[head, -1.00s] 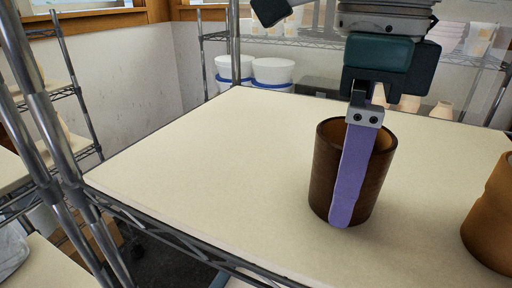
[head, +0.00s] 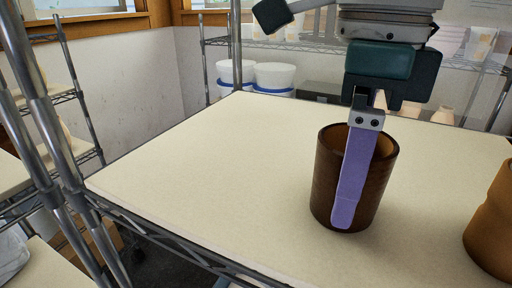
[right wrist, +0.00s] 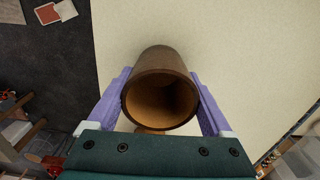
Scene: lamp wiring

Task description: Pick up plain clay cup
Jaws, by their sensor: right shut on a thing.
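The clay cup (head: 328,182) is dark brown, plain and upright, with a lighter tan inside. It stands on the cream shelf board (head: 220,170) or just over it; I cannot tell which. My right gripper (head: 350,205) comes down from above and is shut on the cup, with one purple finger along its near side. In the right wrist view, the cup (right wrist: 160,95) sits between both purple fingers (right wrist: 160,108), which touch its sides. Its open mouth faces the camera and its inside looks empty. My left gripper is not in view.
A lighter brown clay vessel (head: 492,225) stands at the right edge of the board, apart from the cup. Metal shelf posts (head: 62,150) rise at the left. White tubs (head: 274,76) stand behind. The board left of the cup is clear.

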